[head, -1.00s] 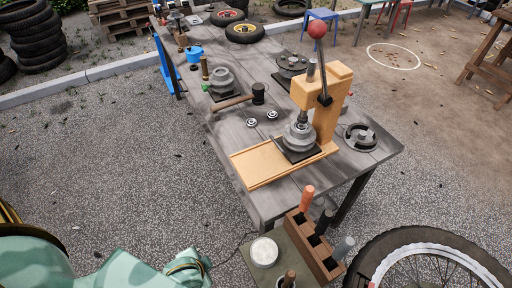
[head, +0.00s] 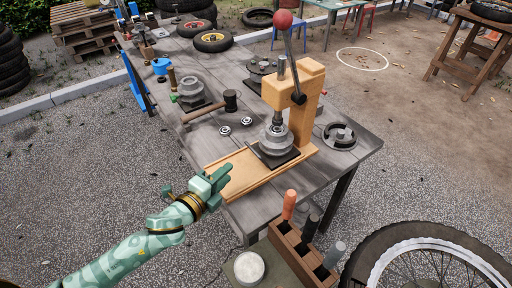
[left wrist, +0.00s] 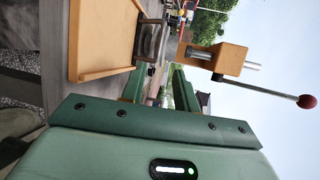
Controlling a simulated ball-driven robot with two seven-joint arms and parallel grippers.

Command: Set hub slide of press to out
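The press (head: 305,110) is a tan wooden frame on the bench, with a lever topped by a red ball (head: 283,19). Its hub slide, a dark plate (head: 292,157) carrying a grey stepped hub (head: 275,140), sits at the inner end of the tan track (head: 240,180), under the ram. The track's near-left part is bare. My left gripper (head: 222,178) is open and empty, over the track's outer end, apart from the hub. In the left wrist view, the track (left wrist: 105,40), hub (left wrist: 152,42) and press head (left wrist: 228,59) show beyond the parted fingers (left wrist: 159,88). My right gripper is out of view.
A mallet (head: 230,102) and two small bearings lie left of the press. Another hub (head: 193,90) stands behind them. A round grey part (head: 340,134) lies to the right. A wooden tool rack (head: 288,240) and spoked wheel (head: 430,260) are at the front.

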